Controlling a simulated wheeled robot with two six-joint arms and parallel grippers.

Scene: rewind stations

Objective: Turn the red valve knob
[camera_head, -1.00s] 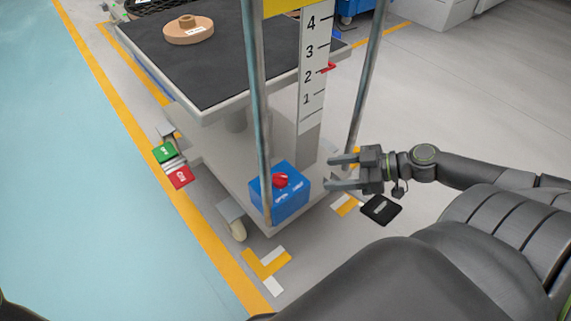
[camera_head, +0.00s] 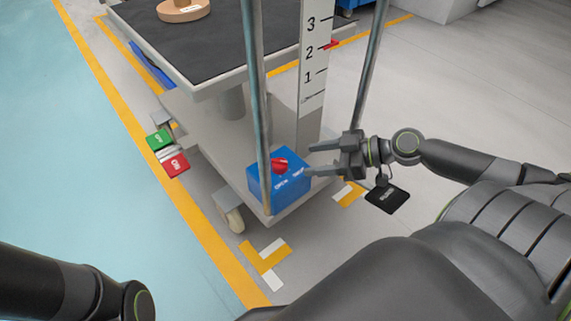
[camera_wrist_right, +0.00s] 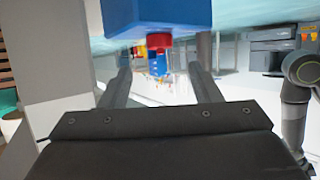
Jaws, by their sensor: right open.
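In the right wrist view, the knob (camera_wrist_right: 159,41) appears below the blue box (camera_wrist_right: 165,14), beyond and between the two open fingers (camera_wrist_right: 160,80). My left arm shows at the lower left of the head view; its gripper is out of frame.
A grey pole (camera_head: 258,110) rises just left of the knob, and another pole (camera_head: 369,65) stands behind my right gripper. A numbered post (camera_head: 313,75) is between them. Green (camera_head: 158,139) and red (camera_head: 176,165) pedals are at the cart's left side.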

